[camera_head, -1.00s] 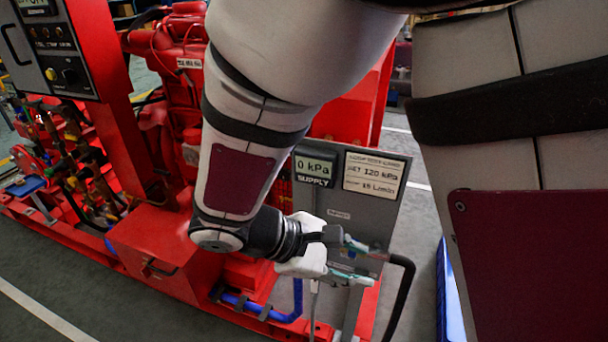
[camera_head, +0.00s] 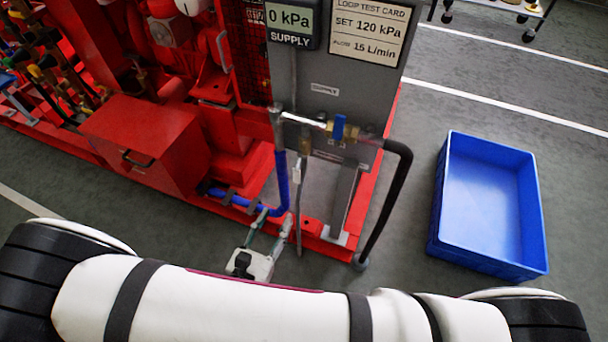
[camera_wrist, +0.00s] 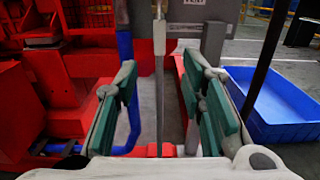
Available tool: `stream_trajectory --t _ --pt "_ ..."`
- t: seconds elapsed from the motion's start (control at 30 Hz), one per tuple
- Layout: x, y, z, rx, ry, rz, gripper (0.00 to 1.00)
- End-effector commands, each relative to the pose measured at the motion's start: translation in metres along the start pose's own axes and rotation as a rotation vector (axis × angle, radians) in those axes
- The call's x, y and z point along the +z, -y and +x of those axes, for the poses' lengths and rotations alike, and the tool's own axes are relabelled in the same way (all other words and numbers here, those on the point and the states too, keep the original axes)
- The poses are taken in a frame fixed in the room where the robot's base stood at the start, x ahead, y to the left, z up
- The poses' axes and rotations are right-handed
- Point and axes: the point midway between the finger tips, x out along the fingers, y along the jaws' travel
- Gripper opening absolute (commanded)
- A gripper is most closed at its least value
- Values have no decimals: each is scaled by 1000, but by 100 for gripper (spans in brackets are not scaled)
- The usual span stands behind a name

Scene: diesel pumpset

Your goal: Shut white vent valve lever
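A narrow white piece that looks like the vent valve lever (camera_head: 297,172) hangs below a brass fitting (camera_head: 304,146) under the supply pipe, pointing down along a thin grey tube (camera_head: 298,215). In the wrist view the white lever (camera_wrist: 159,37) is upright near the top centre, with the tube running down from it. My gripper (camera_head: 274,222) is low in front of the panel, below the lever. Its green-padded fingers are apart in the wrist view (camera_wrist: 162,75), with the tube appearing between them. No contact is visible; depth to the tube is unclear.
A blue-handled valve (camera_head: 339,128) sits on the supply pipe, and a black hose (camera_head: 395,190) curves down at its right. A blue pipe (camera_head: 282,180) stands left of the tube. A red box (camera_head: 145,145) is at left, a blue crate (camera_head: 490,205) on the floor at right.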

Motion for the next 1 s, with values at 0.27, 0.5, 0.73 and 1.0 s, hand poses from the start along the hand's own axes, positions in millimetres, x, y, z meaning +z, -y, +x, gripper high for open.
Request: stream_trajectory --t 0.27,0.5,0.73,1.0 --pt "-2 0 28 5 4 -4 37" --pt "-2 0 76 3 4 -4 37" --pt "-2 0 115 4 3 -4 37" --pt "-2 -1 136 5 2 -4 37"
